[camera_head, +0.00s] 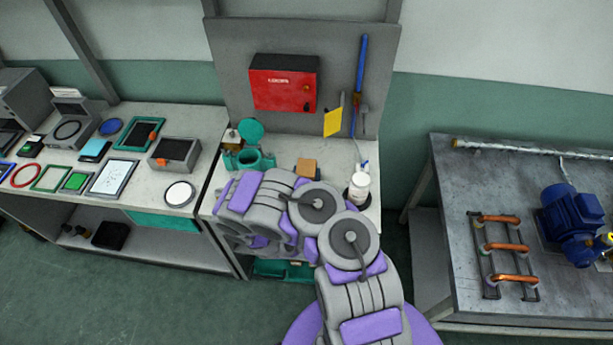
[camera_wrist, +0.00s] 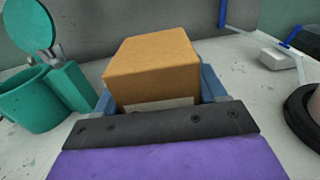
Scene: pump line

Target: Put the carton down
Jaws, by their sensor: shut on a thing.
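The carton (camera_wrist: 155,66) is a small orange-brown box, seen large in the wrist view between the fingers of my gripper (camera_wrist: 158,98). The gripper is shut on it, with a blue-grey finger at each side. In the head view the carton (camera_head: 306,168) shows beyond my purple and grey arm, over the pale bench top (camera_head: 345,150).
A green open-lidded pot (camera_wrist: 38,95) stands left of the carton. A white bottle (camera_head: 358,188) with a dark ring at its base stands to the right. A grey back panel (camera_head: 225,60) holds a red box (camera_head: 283,85). Bare bench lies behind the carton.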

